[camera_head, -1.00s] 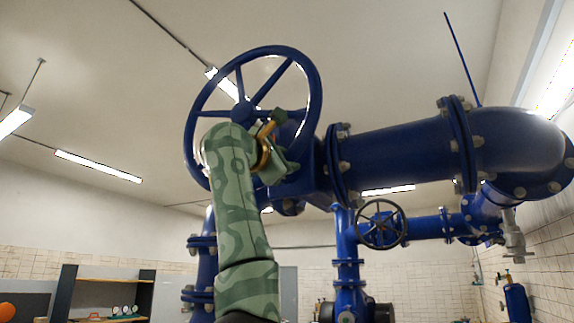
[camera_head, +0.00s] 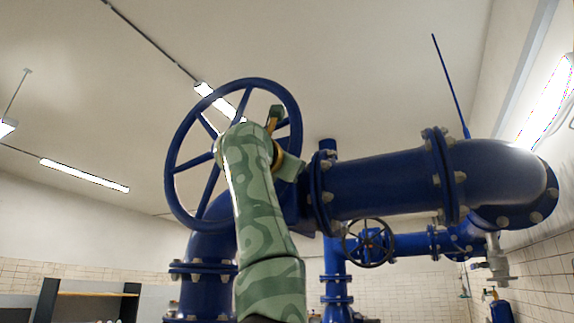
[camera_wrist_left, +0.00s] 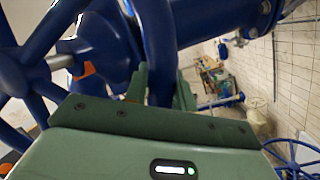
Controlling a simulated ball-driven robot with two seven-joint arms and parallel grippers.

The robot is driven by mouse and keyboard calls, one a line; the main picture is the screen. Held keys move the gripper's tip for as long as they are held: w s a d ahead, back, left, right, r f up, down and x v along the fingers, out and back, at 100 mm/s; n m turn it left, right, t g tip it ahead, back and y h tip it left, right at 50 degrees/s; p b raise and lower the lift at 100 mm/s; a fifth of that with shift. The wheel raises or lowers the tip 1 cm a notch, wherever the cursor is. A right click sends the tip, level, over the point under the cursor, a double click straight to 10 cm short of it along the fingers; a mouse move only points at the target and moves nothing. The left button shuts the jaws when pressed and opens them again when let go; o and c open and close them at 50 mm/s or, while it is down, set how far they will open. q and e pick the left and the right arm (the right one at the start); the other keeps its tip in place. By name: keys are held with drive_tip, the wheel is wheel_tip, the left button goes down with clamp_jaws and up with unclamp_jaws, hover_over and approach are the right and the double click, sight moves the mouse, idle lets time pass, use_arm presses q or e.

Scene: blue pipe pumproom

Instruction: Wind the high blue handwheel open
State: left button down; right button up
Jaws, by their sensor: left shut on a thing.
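The high blue handwheel (camera_head: 172,165) is a large spoked wheel mounted on the thick blue pipework. It stands tilted up in the middle of the head view, left of the big pipe. My left arm rises in front of it and hides its hub and lower right part. My left gripper (camera_head: 281,130) is at the right side of the wheel's rim. In the left wrist view, the rim of the handwheel (camera_wrist_left: 157,40) runs down between the fingers of the gripper (camera_wrist_left: 160,90), which is shut on it. The hub and spokes are to the left there. My right gripper is not in view.
A thick blue pipe (camera_head: 385,188) with bolted flanges runs right from the valve, close to my gripper. A smaller dark handwheel (camera_head: 368,243) sits lower behind. A shelf (camera_head: 90,294) stands low at left. The air left of the big wheel is clear.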

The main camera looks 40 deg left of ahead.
use_arm(q)
drive_tip(key=shift+r, duration=0.1)
drive_tip(key=c, duration=1.2)
unclamp_jaws()
drive_tip(key=shift+w+d, duration=0.1)
drive_tip(key=b+v, duration=0.8)
drive_tip(key=v, duration=0.8)
drive_tip(key=shift+d, duration=0.1)
